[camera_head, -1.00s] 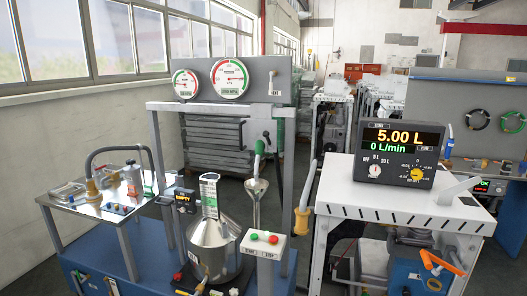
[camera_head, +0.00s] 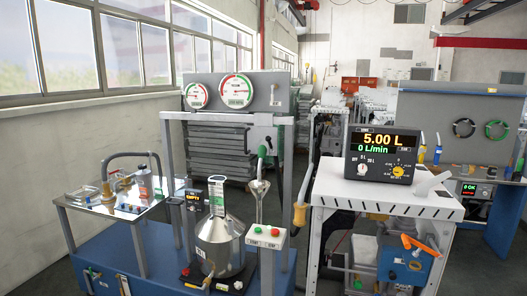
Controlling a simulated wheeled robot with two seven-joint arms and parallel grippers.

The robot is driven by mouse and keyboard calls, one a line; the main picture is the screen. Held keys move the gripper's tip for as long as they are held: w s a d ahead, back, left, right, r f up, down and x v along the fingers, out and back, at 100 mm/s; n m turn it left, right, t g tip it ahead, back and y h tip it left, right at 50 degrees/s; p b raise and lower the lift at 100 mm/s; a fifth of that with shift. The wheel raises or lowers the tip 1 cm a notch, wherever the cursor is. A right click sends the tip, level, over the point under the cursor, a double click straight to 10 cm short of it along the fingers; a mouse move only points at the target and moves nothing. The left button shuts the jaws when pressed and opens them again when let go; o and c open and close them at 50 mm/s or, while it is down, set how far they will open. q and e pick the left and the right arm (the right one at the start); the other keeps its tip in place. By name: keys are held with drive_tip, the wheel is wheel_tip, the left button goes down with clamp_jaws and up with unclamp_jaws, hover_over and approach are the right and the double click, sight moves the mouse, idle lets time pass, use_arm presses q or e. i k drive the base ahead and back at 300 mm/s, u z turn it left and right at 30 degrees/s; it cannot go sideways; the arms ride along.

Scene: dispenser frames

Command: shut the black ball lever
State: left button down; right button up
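I cannot clearly make out the black ball lever. A small dark handle (camera_head: 268,145) shows on the grey fitting below the gauge panel, but it is too small to tell whether it is that lever or how it is set. The meter (camera_head: 381,157) on the white bench reads 5.00 L and 0 L/min. An orange valve lever (camera_head: 420,246) is at the lower right. Neither of my grippers is in view.
A steel side table (camera_head: 95,207) with bottles and fittings stands at the left. A post with a green and a red button (camera_head: 265,232) stands right of the can. Grey floor (camera_head: 475,265) is clear at the lower right.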

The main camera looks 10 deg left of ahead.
sight(268, 139)
drive_tip(key=u, duration=0.25)
drive_tip(key=i, duration=1.25)
drive_tip(key=z, duration=0.5)
